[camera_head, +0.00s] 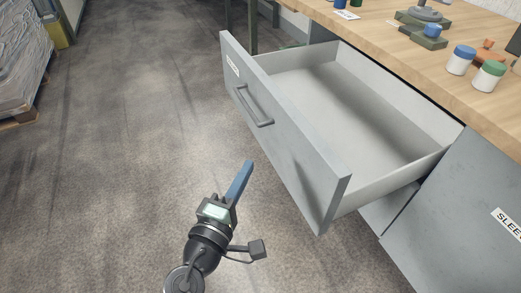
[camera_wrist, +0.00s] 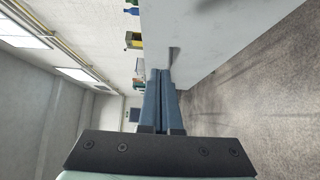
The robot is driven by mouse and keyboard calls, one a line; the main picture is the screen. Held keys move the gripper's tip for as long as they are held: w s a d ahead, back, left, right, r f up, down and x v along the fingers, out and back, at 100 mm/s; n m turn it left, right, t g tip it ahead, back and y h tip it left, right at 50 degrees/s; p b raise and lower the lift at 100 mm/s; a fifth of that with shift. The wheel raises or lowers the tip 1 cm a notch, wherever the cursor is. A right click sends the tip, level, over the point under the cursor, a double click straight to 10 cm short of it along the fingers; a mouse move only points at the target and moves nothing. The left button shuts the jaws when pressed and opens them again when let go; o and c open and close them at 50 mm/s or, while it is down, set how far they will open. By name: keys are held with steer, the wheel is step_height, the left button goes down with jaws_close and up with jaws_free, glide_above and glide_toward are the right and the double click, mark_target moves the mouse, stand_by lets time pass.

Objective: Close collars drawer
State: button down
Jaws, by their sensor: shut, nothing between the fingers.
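The collars drawer (camera_head: 290,140) is pulled far out from under the workbench and its tray looks empty. Its grey front panel carries a bar handle (camera_head: 253,106) and a small white label too small to read. My gripper (camera_head: 248,165) is in front of the drawer panel, apart from it in the head view, with its blue fingers together and empty. In the wrist view the shut fingers (camera_wrist: 160,75) point forward, and a pale grey panel (camera_wrist: 215,35), probably the drawer front, fills the upper right.
The wooden workbench top (camera_head: 450,95) holds a blue-lidded jar (camera_head: 460,61), a green-lidded jar (camera_head: 488,76) and a small fixture (camera_head: 422,36). A closed grey front (camera_head: 460,220) is at the right. The floor (camera_head: 130,150) left of the drawer is clear. A wrapped pallet (camera_head: 20,60) stands far left.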

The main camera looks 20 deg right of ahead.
mark_target(284, 125)
steer(key=x, duration=0.3)
steer(key=s+d+b+x, duration=0.1)
steer(key=x, duration=0.3)
steer(key=b+x, duration=0.1)
steer(key=x, duration=0.3)
steer(key=shift+s+d, duration=0.1)
steer(key=shift+d, duration=0.4)
steer(key=shift+d+r, duration=0.1)
steer(key=shift+d, duration=0.35)
